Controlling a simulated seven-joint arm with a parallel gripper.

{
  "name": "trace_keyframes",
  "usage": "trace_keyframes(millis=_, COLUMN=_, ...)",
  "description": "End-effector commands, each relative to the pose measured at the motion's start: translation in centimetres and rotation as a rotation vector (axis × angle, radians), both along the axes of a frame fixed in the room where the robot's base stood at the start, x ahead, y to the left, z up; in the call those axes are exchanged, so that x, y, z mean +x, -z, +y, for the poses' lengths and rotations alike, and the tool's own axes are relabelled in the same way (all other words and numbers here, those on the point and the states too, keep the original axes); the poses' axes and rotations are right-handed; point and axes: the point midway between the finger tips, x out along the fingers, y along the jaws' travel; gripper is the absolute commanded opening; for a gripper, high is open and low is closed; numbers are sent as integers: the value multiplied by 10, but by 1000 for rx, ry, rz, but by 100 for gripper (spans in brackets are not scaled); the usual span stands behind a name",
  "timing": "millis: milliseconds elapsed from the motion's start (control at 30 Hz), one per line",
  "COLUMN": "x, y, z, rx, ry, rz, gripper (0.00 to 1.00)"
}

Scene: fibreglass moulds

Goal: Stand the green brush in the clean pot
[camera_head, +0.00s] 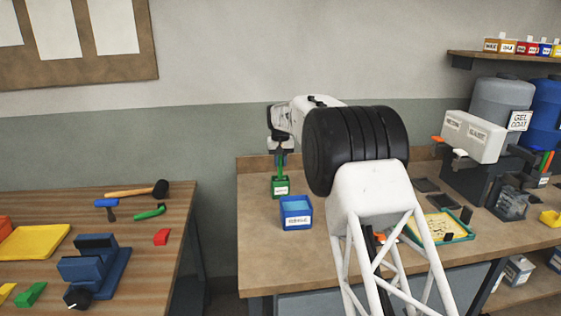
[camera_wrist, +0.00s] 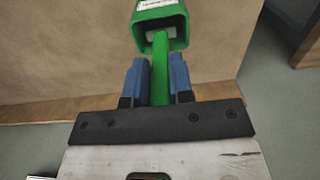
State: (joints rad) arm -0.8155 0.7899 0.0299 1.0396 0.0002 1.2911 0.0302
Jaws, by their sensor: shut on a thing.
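My gripper (camera_head: 280,156) is at the back left of the right-hand bench, pointing down. Its blue fingers (camera_wrist: 158,64) are shut on the green brush (camera_wrist: 160,82), whose handle runs between them. The brush's far end reaches into the mouth of a green square pot (camera_wrist: 160,14); whether it touches the bottom cannot be seen. The pot stands on the bench under my gripper in the head view (camera_head: 281,187). Its white label is too small to read surely. The brush looks about upright in the head view (camera_head: 280,167).
A blue square pot (camera_head: 296,213) with a white label stands just in front and right of the green one. My arm hides the bench middle. A tray (camera_head: 458,237) lies to the right. A gap separates the left table (camera_head: 150,240) with its tools.

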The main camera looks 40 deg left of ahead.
Motion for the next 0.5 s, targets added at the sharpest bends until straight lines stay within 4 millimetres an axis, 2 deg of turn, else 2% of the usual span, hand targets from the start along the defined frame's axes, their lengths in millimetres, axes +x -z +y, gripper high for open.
trace_keyframes(millis=100, x=0, y=0, z=0, rx=0, ry=0, rz=0, gripper=0)
trace_keyframes(millis=133, x=0, y=0, z=0, rx=0, ry=0, rz=0, gripper=24)
trace_keyframes(millis=300, x=0, y=0, z=0, rx=0, ry=0, rz=0, gripper=50)
trace_keyframes(millis=500, x=0, y=0, z=0, rx=0, ry=0, rz=0, gripper=51)
